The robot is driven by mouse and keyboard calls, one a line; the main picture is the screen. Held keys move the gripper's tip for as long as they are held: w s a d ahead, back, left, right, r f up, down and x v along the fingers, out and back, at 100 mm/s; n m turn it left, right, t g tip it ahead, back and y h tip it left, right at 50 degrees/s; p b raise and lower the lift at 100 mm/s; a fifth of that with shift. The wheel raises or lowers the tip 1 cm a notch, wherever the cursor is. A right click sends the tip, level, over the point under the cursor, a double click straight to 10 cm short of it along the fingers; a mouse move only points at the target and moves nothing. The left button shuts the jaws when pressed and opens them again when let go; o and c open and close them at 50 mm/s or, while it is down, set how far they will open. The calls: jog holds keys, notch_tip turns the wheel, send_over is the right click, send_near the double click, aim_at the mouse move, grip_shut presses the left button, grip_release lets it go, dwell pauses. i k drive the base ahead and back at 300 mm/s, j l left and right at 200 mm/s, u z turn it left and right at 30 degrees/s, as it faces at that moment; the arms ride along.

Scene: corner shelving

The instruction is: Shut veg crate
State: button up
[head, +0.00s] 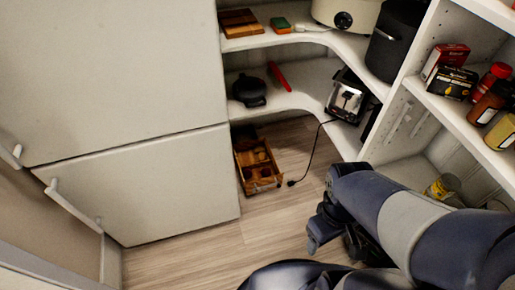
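The veg crate (264,186) is a brown wooden, open-topped box low down near the floor, just right of the large white cabinet. Its far end is under the lower shelf and its near end sticks out over the open floor. Brownish contents show inside, too small to name. My gripper (318,238) is dark and hangs from my arm, to the right of the crate and nearer to me, apart from it. Its fingers are dark and partly hidden, so I cannot tell whether they are open or shut. I see nothing held in it.
A black power cord (308,160) hangs from the toaster (347,97) to the floor, its plug close to the crate's right side. The white cabinet (150,180) borders the crate on the left. Shelves with jars (492,103) stand at right. The wooden floor (200,255) in front is clear.

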aim_at(245, 157)
jog(key=i+j, duration=0.15)
jog(key=j, duration=0.15)
jog(key=i+j, duration=0.1)
jog(key=j, duration=0.2)
jog(key=i+j, duration=0.15)
jog(key=j, duration=0.2)
jog(key=i+j, duration=0.1)
jog(key=j, duration=0.2)
